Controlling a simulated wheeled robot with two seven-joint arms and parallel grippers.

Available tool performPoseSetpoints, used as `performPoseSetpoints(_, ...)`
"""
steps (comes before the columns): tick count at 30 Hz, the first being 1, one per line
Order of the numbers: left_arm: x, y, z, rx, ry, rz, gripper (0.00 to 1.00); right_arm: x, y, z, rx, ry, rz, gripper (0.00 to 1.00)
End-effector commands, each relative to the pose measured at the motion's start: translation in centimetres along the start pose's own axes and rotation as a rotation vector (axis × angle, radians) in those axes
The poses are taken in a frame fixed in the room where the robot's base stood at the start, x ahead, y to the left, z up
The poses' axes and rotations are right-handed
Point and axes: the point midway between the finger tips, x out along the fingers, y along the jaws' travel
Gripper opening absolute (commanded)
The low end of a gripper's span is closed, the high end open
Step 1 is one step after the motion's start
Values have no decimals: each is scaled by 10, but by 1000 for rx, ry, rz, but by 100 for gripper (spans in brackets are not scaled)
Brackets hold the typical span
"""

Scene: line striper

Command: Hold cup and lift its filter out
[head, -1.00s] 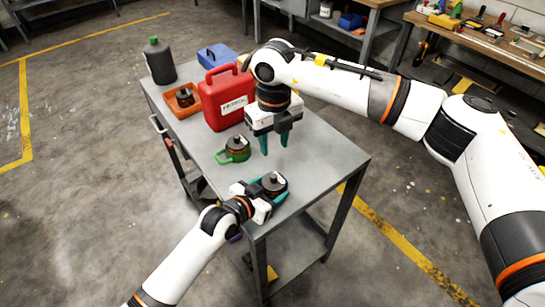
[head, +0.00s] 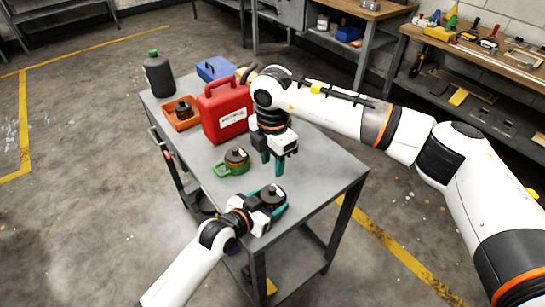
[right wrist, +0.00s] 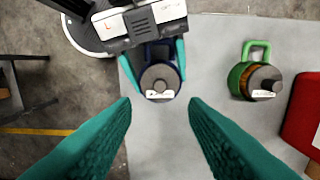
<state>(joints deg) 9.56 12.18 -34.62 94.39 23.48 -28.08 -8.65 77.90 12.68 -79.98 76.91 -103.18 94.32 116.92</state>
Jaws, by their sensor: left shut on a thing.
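A dark blue cup (right wrist: 146,52) with a dark round filter (right wrist: 160,78) in its top stands at the near end of the grey table. My right gripper (head: 272,168) is open and empty, pointing down, above and slightly behind the cup. In its wrist view the filter lies ahead between the two fingers.
A green cup (head: 223,170) with a similar dark filter stands to the left. Behind it are a red canister (head: 228,112), an orange tray (head: 181,121) with a dark part, a blue box (head: 215,68) and a dark bottle (head: 158,76). The table's right side (head: 325,165) is clear.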

Motion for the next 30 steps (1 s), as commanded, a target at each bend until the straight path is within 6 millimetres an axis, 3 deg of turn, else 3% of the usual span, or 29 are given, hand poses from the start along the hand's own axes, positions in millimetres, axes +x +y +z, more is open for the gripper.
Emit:
performPoseSetpoints(21, 0, 0, 0, 0, 1, 0, 45, 81, 0, 0, -5, 0, 2, 40)
performPoseSetpoints(30, 0, 0, 0, 0, 1, 0, 45, 93, 0, 0, -4, 0, 0, 40)
